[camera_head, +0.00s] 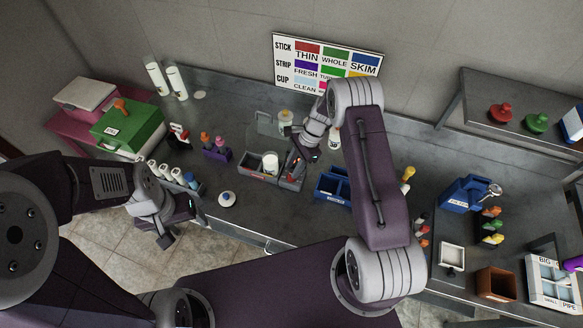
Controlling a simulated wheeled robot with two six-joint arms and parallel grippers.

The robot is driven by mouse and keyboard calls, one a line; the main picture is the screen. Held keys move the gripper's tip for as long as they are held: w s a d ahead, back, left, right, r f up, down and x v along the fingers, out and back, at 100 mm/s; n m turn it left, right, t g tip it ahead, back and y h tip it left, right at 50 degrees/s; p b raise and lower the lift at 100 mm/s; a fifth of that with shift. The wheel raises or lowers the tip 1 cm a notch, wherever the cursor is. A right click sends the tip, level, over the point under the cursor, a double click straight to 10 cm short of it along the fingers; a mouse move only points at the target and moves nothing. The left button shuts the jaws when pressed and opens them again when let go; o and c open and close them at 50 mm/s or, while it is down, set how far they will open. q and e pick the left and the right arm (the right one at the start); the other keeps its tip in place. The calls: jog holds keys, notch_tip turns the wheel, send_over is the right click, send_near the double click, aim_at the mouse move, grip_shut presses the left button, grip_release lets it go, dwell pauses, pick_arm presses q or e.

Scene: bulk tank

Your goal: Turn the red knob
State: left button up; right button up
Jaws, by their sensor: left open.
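A red knob-shaped piece (501,112) sits on the grey shelf at the upper right, left of a similar green one (537,123). Both grippers are well away from it. My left gripper (168,238) is open and empty, low at the left, off the front edge of the counter and pointing down. My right gripper (301,157) is over the middle of the counter beside a grey tray (257,172). Its fingers are small and partly hidden by my wrist, so I cannot tell whether they are open or what they touch.
The grey counter (240,105) holds a green box (128,127), a purple holder (216,151), a blue bin (332,186) and a blue caddy (467,194). A wooden box (495,284) stands at the front right. The wall shelf (480,85) overhangs the right end. My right arm crosses the middle.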

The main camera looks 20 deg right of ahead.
jog(key=shift+s+a+f, duration=0.1)
jog(key=shift+s+f, duration=0.6)
jog(key=shift+s, duration=0.1)
jog(key=shift+w+a+f, duration=0.15)
jog(key=shift+w, duration=0.25)
jog(key=shift+c, duration=0.7)
jog(key=shift+w, duration=0.1)
grip_shut()
pick_arm(q)
jog(key=shift+s+d+r, duration=0.15)
jog(key=shift+s+r, duration=0.15)
jog(key=shift+s, duration=0.05)
jog(key=shift+f, duration=0.15)
